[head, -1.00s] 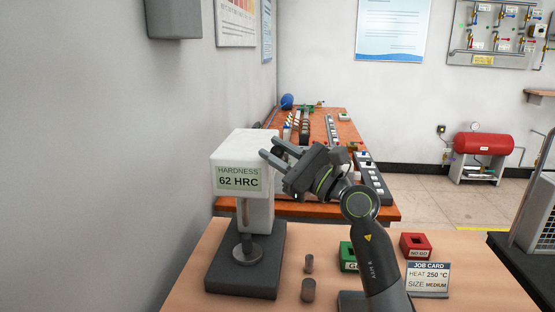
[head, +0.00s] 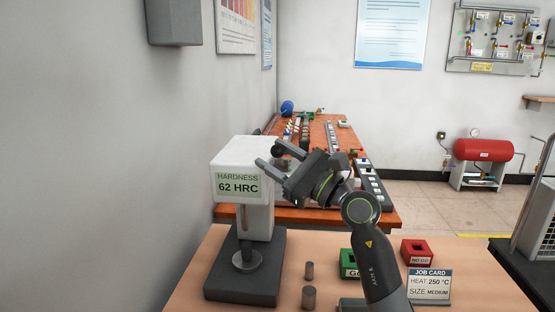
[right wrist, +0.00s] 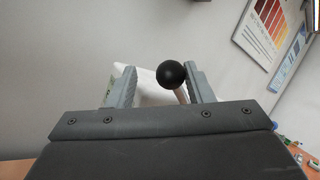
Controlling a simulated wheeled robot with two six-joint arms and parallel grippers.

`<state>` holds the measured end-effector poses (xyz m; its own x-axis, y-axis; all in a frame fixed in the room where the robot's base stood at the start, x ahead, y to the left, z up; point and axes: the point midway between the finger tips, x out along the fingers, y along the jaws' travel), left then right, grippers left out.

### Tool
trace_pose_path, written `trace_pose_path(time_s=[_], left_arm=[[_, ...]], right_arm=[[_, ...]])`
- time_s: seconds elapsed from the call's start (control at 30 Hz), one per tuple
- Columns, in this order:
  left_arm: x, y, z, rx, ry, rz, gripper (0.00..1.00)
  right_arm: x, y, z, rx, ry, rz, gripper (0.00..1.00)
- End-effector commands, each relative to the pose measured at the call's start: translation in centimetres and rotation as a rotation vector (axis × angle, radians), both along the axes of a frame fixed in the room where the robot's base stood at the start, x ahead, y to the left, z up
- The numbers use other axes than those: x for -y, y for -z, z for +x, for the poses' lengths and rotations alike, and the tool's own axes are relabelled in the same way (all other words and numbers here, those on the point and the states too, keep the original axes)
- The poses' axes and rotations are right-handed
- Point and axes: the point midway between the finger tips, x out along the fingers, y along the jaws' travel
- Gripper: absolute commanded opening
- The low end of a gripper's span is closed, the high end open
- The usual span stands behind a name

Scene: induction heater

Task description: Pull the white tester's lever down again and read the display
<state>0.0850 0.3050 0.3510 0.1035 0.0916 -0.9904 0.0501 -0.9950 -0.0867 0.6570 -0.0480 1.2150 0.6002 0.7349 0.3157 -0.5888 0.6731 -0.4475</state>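The white tester (head: 241,168) stands on a dark base at the left of the near table. Its display (head: 238,184) reads "HARDNESS 62 HRC". The lever's black ball knob (right wrist: 171,74) shows in the right wrist view between my right gripper's fingers (right wrist: 158,88), nearer the right finger, with a gap to the left finger. My right gripper (head: 268,156) is open beside the tester's upper right side. In the head view, the knob (head: 277,150) is partly hidden by the fingers. The tester's anvil (head: 247,257) looks bare. My left gripper is not in view.
Two small dark cylinders (head: 309,297) stand right of the tester base. A wall is close on the left.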

Motion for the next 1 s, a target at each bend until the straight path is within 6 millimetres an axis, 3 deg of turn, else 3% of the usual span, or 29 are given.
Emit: trace_pose_path(time_s=[0.5,0.9,1.0], left_arm=[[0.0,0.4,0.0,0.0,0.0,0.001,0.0],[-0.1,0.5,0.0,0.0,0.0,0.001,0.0],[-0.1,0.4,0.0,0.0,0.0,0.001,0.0]], right_arm=[[0.0,-8.7,0.0,0.006,0.0,-0.001,0.46],[0.0,-9.7,0.0,0.002,0.001,-0.001,0.46],[0.1,-9.7,0.0,-0.002,-0.002,0.004,0.35]])
